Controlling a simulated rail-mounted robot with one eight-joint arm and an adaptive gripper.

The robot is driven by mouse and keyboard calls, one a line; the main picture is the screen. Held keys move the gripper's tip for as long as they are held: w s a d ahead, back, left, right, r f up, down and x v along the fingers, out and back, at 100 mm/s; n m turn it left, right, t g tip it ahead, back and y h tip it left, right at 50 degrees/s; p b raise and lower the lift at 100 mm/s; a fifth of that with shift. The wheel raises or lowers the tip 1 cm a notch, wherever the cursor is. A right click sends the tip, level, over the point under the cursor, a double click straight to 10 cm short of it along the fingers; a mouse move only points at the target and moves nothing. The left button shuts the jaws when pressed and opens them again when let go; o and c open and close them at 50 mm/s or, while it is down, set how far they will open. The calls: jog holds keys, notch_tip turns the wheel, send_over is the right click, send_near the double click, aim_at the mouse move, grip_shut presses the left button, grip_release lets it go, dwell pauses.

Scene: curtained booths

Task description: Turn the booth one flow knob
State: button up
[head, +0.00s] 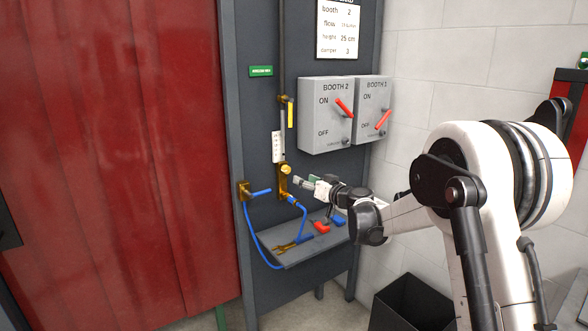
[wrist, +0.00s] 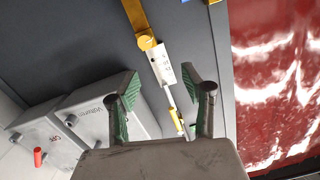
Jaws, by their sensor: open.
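A round yellow flow knob (head: 286,170) sits on a brass fitting below a white flow gauge (head: 278,147) on the dark grey panel. In the wrist view the knob (wrist: 146,43) and the white gauge (wrist: 160,65) lie beyond my fingertips. My gripper (head: 299,181) is just right of the knob in the head view. In the wrist view my gripper (wrist: 161,73) is open, its green-padded fingers spread apart with nothing held. The fingers appear apart from the knob; the exact gap is unclear. No booth number is readable beside the knob.
Two grey switch boxes, marked BOOTH 2 (head: 313,130) and what reads as BOOTH 1 (head: 372,132), hang upper right. A blue hose (head: 252,225) loops by a grey shelf (head: 300,253) holding tools. A red curtain (head: 110,160) fills the left. A black bin (head: 405,305) stands lower right.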

aim_at(288, 171)
jog(key=shift+t, duration=0.4)
jog(key=x, duration=0.5)
jog(key=w+d+f+p+x, duration=0.1)
jog(key=x, duration=0.4)
jog(key=d+f+x, duration=0.1)
jog(key=x, duration=0.5)
jog(key=shift+w+f, duration=0.1)
jog(key=shift+w, duration=0.1)
grip_shut()
